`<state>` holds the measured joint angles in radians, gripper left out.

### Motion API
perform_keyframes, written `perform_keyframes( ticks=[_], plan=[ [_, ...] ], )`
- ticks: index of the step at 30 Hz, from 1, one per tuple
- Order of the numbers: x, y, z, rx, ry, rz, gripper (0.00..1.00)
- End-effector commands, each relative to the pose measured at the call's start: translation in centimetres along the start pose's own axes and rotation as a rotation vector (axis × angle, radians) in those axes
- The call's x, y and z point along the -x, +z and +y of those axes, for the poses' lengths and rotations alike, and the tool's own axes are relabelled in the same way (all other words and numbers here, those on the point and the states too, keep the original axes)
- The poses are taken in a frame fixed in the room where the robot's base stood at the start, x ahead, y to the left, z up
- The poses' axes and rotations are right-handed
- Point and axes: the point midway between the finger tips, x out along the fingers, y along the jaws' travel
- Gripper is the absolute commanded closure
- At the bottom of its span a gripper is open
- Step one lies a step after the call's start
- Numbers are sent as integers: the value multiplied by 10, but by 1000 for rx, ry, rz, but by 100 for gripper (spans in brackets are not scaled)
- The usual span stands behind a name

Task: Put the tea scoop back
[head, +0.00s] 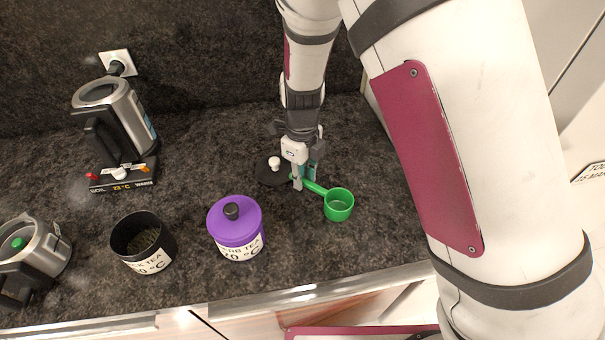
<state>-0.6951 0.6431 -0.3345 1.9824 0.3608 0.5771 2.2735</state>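The green tea scoop (339,205) shows in the head view right of the purple tin, its cup to the right and its handle running up-left to my gripper. My gripper (305,178) points down at the handle, one finger in front of it and the other behind. Whether the fingers press on the handle cannot be made out, nor whether the scoop touches the counter. The black tea tin (122,247) stands open with dark leaves inside. The purple herb tea tin (222,222) has its lid on. A dark round lid with a white knob (274,164) lies just left of my gripper.
A kettle (133,110) stands on its base at the back left, below a wall socket (118,62). A metal pot with a green knob (45,250) is at the left edge. The counter's front edge (290,297) runs below the tins. Bare counter (195,165) lies between kettle and lid.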

Motion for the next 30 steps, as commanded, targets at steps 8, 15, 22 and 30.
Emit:
perform_keyframes(
  ticks=[8, 15, 22, 30],
  plan=[
    [0, 0, 0, 0, 0, 0, 67],
    [18, 1, 0, 3, -2, -3, 67],
    [65, 1, 0, 3, -3, -5, 67],
    [110, 1, 0, 2, -1, -3, 67]
  ],
)
